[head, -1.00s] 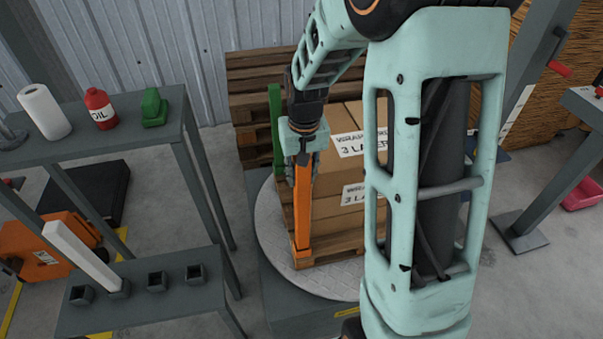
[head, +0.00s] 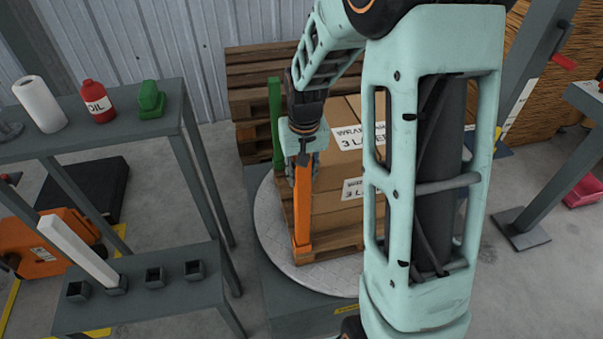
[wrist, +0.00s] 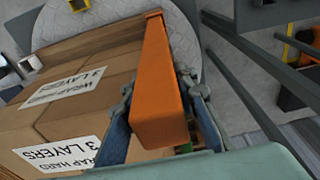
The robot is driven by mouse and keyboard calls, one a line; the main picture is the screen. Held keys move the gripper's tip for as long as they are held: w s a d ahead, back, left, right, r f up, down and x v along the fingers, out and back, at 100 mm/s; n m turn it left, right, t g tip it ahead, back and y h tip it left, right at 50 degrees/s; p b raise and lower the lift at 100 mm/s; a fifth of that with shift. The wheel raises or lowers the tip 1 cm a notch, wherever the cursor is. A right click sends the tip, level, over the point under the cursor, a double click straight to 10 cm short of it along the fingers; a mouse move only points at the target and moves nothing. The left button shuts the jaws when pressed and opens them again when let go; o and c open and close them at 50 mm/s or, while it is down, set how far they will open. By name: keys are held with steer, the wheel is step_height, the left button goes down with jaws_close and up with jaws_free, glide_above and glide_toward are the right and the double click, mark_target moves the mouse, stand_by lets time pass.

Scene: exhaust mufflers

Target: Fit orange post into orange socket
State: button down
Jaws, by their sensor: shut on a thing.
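The orange post (head: 303,210) stands near upright at the front left corner of the loaded pallet (head: 335,242). My gripper (head: 303,178) is shut on its upper part. In the wrist view, the post (wrist: 158,118) runs away from me between the fingers of my gripper (wrist: 157,88). The orange socket (head: 302,253) is at the pallet corner, at the post's lower end. The post's foot meets the socket in the head view, but I cannot tell how deep it sits.
Wrapped cartons (head: 338,210) stand close beside the post. A green post (head: 277,125) stands behind, at another corner. The round turntable (head: 275,235) is under the pallet. At left, a low rack (head: 135,300) holds a white post (head: 78,250) and empty dark sockets.

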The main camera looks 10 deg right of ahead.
steer(key=shift+f+b, duration=0.65)
steer(key=shift+f, duration=0.25)
steer(key=c, duration=1.5)
jaws_free()
steer(key=shift+o, duration=0.2)
steer(key=r, duration=0.4)
steer(key=s+r, duration=0.1)
steer(key=r, duration=0.7)
steer(key=shift+s, duration=0.25)
steer(key=shift+f, duration=0.1)
